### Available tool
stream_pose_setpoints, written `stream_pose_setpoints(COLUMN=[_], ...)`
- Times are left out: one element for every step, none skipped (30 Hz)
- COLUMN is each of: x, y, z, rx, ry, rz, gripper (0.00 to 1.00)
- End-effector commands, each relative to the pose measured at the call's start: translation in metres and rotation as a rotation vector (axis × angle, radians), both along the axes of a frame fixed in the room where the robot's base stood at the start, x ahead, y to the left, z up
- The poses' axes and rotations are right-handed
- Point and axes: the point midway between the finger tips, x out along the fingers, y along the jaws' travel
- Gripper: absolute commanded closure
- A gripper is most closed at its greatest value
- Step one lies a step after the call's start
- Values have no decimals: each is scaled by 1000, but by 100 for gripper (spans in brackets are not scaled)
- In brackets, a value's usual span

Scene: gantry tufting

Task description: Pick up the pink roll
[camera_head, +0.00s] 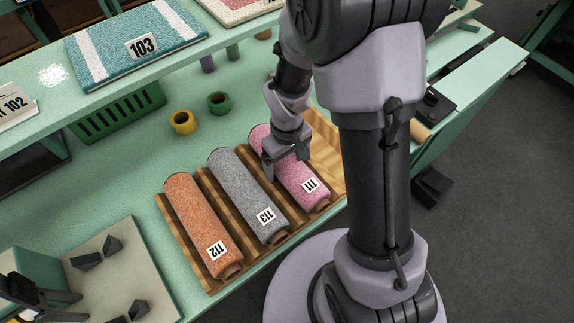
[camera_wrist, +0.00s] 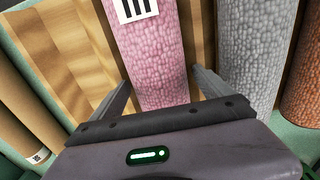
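The pink roll (camera_head: 290,177), labelled 111, lies in the wooden rack (camera_head: 334,186) at its right side, beside the grey roll. In the wrist view the pink roll (camera_wrist: 150,58) runs up the middle, its label at the top edge. My gripper (camera_head: 287,158) is over the pink roll's upper half. In the wrist view my gripper (camera_wrist: 164,85) is open, with one finger on each side of the roll. I cannot tell whether the fingers touch it. The gripper and arm hide part of the roll in the head view.
The grey roll (camera_head: 243,190), labelled 113, and the orange roll (camera_head: 200,222), labelled 112, lie left of the pink roll. A yellow spool (camera_head: 183,122) and a green spool (camera_head: 219,102) stand behind. A shelf with teal carpet (camera_head: 115,48) overhangs a green basket (camera_head: 118,110).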

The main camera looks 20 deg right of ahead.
Motion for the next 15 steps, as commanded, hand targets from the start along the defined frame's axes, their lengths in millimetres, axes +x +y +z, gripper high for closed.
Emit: stream_pose_setpoints(x=[0,0,0,0,0,0,0,0,0,0,0,0,0,0,0], y=[0,0,0,0,0,0,0,0,0,0,0,0,0,0,0], z=[0,0,0,0,0,0,0,0,0,0,0,0,0,0,0], rx=[0,0,0,0,0,0,0,0,0,0,0,0,0,0,0], ry=[0,0,0,0,0,0,0,0,0,0,0,0,0,0,0], rz=[0,0,0,0,0,0,0,0,0,0,0,0,0,0,0], gripper=[22,28,36,42,48,56,62,68,76,79,79,79,79,79,79])
